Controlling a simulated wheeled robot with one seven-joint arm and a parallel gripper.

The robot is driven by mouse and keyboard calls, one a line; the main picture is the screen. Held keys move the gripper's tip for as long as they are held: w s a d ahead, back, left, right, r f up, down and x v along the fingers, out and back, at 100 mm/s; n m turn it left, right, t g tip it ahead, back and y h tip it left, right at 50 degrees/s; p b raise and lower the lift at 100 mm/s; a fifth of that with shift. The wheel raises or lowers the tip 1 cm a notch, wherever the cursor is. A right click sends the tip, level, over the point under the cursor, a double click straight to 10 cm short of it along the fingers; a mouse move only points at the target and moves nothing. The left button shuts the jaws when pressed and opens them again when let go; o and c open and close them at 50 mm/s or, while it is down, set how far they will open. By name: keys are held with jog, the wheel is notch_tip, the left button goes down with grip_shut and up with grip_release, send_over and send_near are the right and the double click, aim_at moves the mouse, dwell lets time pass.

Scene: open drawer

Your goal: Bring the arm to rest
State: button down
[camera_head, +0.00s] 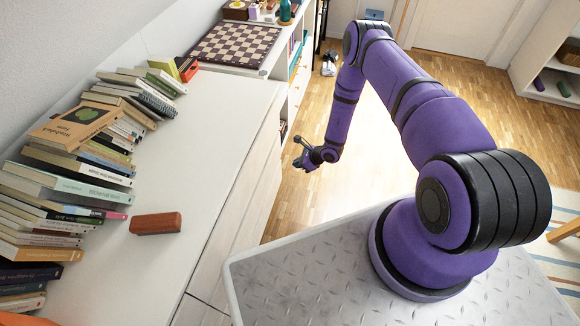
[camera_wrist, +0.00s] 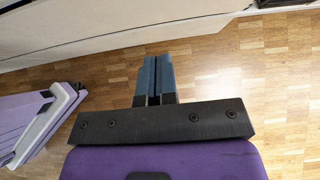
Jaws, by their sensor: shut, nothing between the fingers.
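My purple arm (camera_head: 405,80) arches over from the right and hangs down in front of the white cabinet. My gripper (camera_head: 300,152) is at the arm's lower end, close to the cabinet's front in the head view. In the wrist view my gripper (camera_wrist: 154,70) has its two blue-grey fingers together, with nothing between them. The fingers point toward the cabinet's lower edge, over bare floor. I cannot tell the exact gap between gripper and cabinet.
The white cabinet (camera_head: 225,120) runs along the left. On it are stacked books (camera_head: 80,165) and a reddish-brown block (camera_head: 156,223). A chessboard (camera_head: 235,45) lies on the far unit. The wooden floor (camera_head: 385,160) is open beyond the arm.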

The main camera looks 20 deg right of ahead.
jog(key=w+a+r+n+g+y, duration=0.1)
jog(key=w+r+n, duration=0.3)
jog(key=r, duration=1)
jog(key=w+r+n+y, duration=0.1)
jog(key=w+r+n, duration=0.2)
jog(key=r, duration=1)
jog(key=s+a+r+n+g, duration=0.15)
jog(key=r+n, duration=0.25)
jog(key=r, duration=0.8)
jog(key=s+a+r+n, duration=0.1)
jog(key=s+r+n, duration=0.2)
jog(key=r, duration=0.8)
jog(key=s+r+n+h, duration=0.4)
jog(key=s+r+n, duration=0.3)
jog(key=s+r, duration=1.05)
jog(key=s+d+r+n+t+h, duration=0.1)
jog(key=s+d+r+n+h, duration=0.1)
jog(key=s, duration=0.7)
jog(key=s+d+r+n+t+h, duration=0.1)
jog(key=s+d+r+n+h, duration=0.1)
jog(key=s+r, duration=0.4)
jog(key=shift+s+d+r+h, duration=0.15)
jog(key=shift+s+d+h, duration=0.45)
jog(key=shift+s+d, duration=0.7)
jog(key=shift+s+a+t, duration=0.25)
jog(key=shift+s+a, duration=0.05)
